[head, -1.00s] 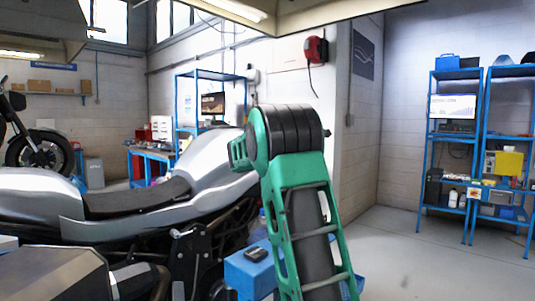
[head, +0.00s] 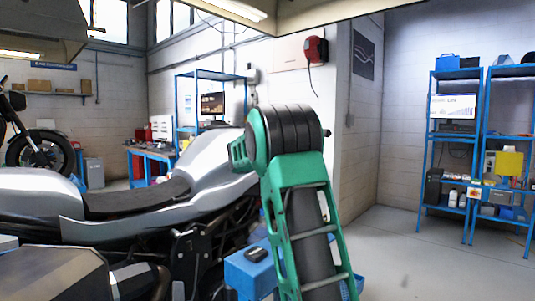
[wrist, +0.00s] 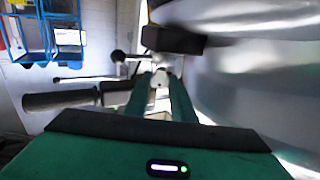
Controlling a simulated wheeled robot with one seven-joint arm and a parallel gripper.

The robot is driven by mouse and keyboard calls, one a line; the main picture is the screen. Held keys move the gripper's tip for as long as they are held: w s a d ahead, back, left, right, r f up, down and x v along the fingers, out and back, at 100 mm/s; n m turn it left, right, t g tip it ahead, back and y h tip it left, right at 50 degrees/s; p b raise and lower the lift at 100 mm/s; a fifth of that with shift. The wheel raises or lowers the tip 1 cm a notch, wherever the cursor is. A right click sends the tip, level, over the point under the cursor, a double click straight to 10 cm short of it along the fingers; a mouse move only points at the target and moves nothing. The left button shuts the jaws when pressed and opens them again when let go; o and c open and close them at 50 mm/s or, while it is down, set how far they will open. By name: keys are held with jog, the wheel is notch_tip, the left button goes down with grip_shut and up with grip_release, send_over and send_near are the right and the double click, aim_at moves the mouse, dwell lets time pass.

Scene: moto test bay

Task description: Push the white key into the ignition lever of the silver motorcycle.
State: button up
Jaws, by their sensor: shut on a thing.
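The silver motorcycle (head: 215,160) stands to the left of my green arm in the head view. In the wrist view, its silver bodywork (wrist: 250,80) fills the right side. My gripper (wrist: 161,88) points in among the handlebar parts, with its two green fingers close together. It is shut on a small whitish piece, the white key (wrist: 160,77), seen at the fingertips. A dark block (wrist: 173,40) lies just beyond the fingertips. I cannot make out the ignition lever clearly, nor tell whether the key touches it.
A black handlebar grip (wrist: 60,100) extends left of my fingers in the wrist view. A blue box (head: 248,272) with a small dark object on it is beside my arm. Blue shelves (head: 428,180) stand at the right, with open floor (head: 410,255) before them.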

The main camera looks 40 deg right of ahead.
jog(key=shift+f, duration=0.5)
dwell(0.3)
jog(key=o, duration=1.1)
jog(key=v, duration=1)
jog(key=shift+a, duration=0.35)
jog(key=shift+s+f, duration=0.15)
jog(key=shift+s, duration=0.05)
